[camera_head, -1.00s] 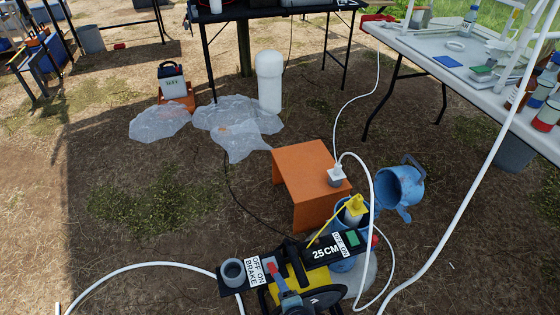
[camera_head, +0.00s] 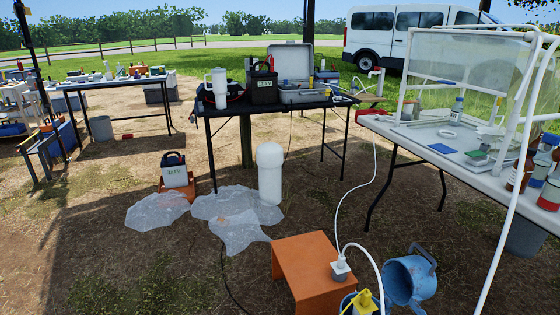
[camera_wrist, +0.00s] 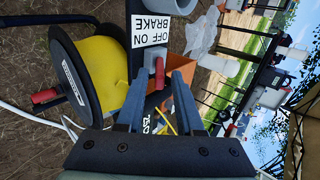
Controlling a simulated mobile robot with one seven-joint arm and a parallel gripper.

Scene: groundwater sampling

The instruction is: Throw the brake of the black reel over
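In the wrist view the black reel (camera_wrist: 62,50) shows at left, with black flanges, a yellow drum and a red crank handle (camera_wrist: 45,97). Its brake lever (camera_wrist: 159,72) is a small red lever on a black panel, beside a white label (camera_wrist: 152,30) reading "OFF ON BRAKE". My gripper (camera_wrist: 160,80) is open, with one finger on each side of the red lever. I cannot tell whether either finger touches it. In the head view neither the reel nor my gripper shows.
A white hose (camera_head: 372,255) curves past both. Plastic sheets (camera_head: 235,215) lie on the dirt. A white table (camera_head: 440,150) stands at right.

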